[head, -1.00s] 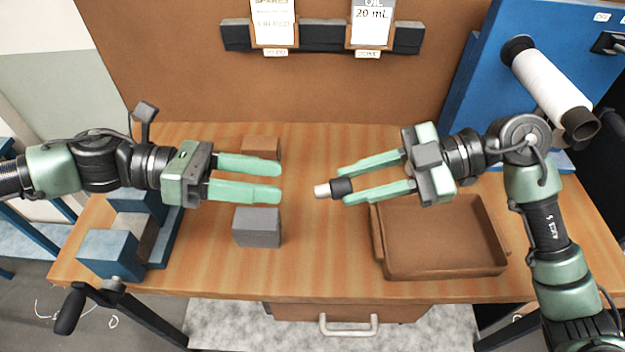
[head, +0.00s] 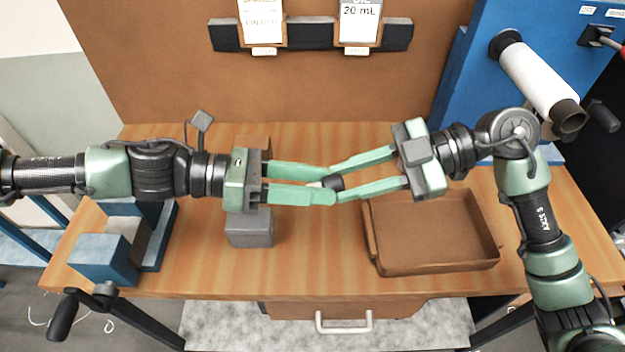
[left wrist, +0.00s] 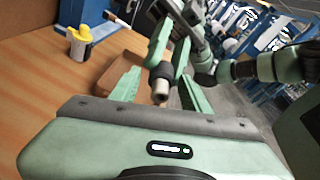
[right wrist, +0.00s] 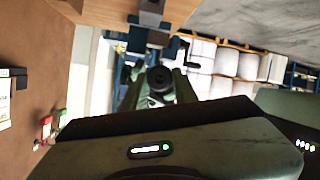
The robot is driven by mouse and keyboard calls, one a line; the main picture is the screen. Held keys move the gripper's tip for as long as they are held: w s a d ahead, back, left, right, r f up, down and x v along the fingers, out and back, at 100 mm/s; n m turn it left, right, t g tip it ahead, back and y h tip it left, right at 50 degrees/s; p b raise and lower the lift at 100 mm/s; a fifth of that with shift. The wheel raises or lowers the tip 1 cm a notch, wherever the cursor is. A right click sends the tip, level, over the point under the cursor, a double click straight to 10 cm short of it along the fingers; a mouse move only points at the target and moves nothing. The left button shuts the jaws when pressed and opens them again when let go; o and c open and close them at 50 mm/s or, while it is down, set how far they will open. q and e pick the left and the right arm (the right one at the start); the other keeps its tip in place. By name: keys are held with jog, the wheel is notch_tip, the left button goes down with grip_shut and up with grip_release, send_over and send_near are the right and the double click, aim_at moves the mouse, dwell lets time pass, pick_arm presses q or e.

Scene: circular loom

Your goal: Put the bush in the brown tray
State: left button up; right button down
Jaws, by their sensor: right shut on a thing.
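The bush is a short cylinder with a black part (head: 334,182) and a pale, narrower end. My right gripper (head: 340,182) is shut on its black part and holds it in the air, the pale end towards my left gripper. My left gripper (head: 330,182) faces the right one, fingers open, tips on either side of the bush. In the left wrist view the bush (left wrist: 161,80) lies between the spread left fingers, with gaps beside it. In the right wrist view the bush's dark round end (right wrist: 159,79) shows. The brown tray (head: 430,268) stands empty at the table's right.
A grey block (head: 250,230) sits below my left gripper, and a brown block behind it is mostly hidden. Blue blocks (head: 105,262) stand at the left. A white spool (head: 538,80) juts from the blue panel at right. The front middle of the table is clear.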

pick_arm(q)
jog(key=c, duration=0.5)
jog(key=o, duration=1.1)
jog(key=v, duration=1.2)
